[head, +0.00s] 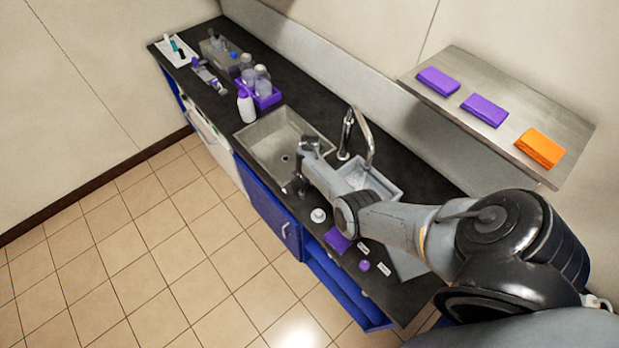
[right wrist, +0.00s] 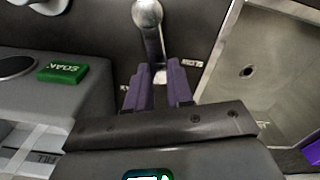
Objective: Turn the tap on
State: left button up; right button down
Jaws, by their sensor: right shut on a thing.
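The tap (head: 366,136), a curved metal gooseneck, stands at the back of the counter beside the sink (head: 262,150). In the right wrist view, a metal lever with a round ball knob (right wrist: 147,13) rises from the dark counter between the sink and a grey unit. My right gripper (head: 303,184) is low at the counter's front side, by the sink. In the right wrist view its purple fingers (right wrist: 159,84) are shut on the lever, below the knob. The contact is partly hidden in the head view by my own wrist. My left gripper is not in view.
A grey basin (head: 390,187) lies right of the sink. In the right wrist view a green SOAK button (right wrist: 62,73) is at the left. Purple caddy with bottles (head: 265,99) stands beyond the sink. A shelf (head: 503,139) with folded cloths hangs above. The tiled floor is clear.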

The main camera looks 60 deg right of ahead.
jog(key=c, duration=1)
grip_release()
jog(key=shift+r, duration=0.1)
jog(key=shift+r, duration=0.25)
notch_tip(320, 180, up, 10)
jog(key=p, duration=0.2)
jog(key=shift+p, duration=0.35)
